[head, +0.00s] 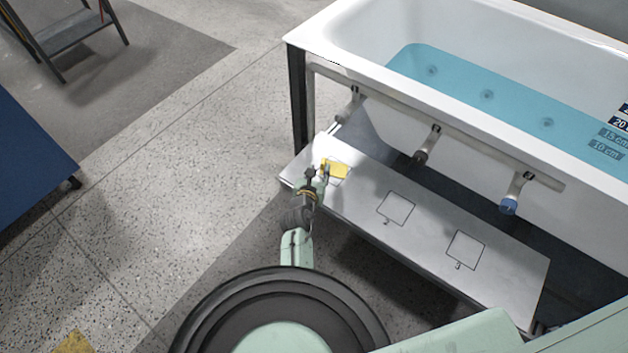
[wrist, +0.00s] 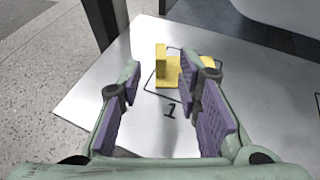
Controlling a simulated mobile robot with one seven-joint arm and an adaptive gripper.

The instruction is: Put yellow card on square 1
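The yellow card (head: 337,168) lies at the left end of the grey bench. In the wrist view the yellow card (wrist: 168,72) has a flat part and a raised upright part at its left. It lies over the outlined square marked 1 (wrist: 153,88), whose lines show partly around it. My gripper (head: 320,174) is low over that end of the bench. In the wrist view my gripper (wrist: 163,75) is open, with purple-padded fingers apart and a gap between them. The card is just beyond the fingertips, and the right finger hides part of it. I cannot tell whether they touch.
The bench (head: 366,205) also carries empty squares 2 (head: 396,208) and 3 (head: 465,249). Behind it stands a white bathtub (head: 350,58) with blue water and a pipe with several fittings along its side. A dark post (head: 297,95) stands near the bench's left end. Open floor lies left.

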